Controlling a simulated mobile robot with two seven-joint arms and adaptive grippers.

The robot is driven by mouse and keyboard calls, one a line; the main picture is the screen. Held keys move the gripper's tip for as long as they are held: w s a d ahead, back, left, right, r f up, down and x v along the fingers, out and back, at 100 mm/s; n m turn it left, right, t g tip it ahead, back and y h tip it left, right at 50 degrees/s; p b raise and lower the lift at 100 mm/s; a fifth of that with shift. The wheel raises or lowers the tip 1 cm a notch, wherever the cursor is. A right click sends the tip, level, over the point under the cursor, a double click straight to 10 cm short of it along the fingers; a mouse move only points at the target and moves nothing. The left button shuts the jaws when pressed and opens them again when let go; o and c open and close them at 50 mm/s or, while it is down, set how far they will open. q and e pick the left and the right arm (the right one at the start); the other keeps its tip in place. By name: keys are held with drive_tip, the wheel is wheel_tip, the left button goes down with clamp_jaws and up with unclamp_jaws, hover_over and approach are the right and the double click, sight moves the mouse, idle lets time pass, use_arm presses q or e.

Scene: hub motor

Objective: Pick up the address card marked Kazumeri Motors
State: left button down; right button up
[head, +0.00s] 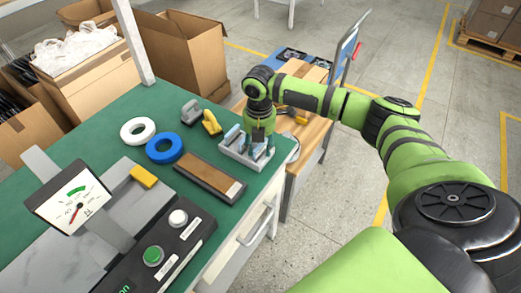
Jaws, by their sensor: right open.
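My right gripper (259,148) points down over a small light-grey holder (231,152) at the right edge of the green bench. It is open, and its fingertips are down at the holder's top. The gripper hides much of the holder and what stands in it. I cannot make out an address card or read the name Kazumeri Motors anywhere. My left gripper is not in view.
On the green bench (104,110) are a white tape roll (138,131), a blue one (164,148), a brown flat block (204,179) and a gauge (72,203). A wooden side table (312,135) stands behind. Cardboard boxes (181,52) stand beyond the bench.

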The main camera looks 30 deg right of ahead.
clamp_jaws()
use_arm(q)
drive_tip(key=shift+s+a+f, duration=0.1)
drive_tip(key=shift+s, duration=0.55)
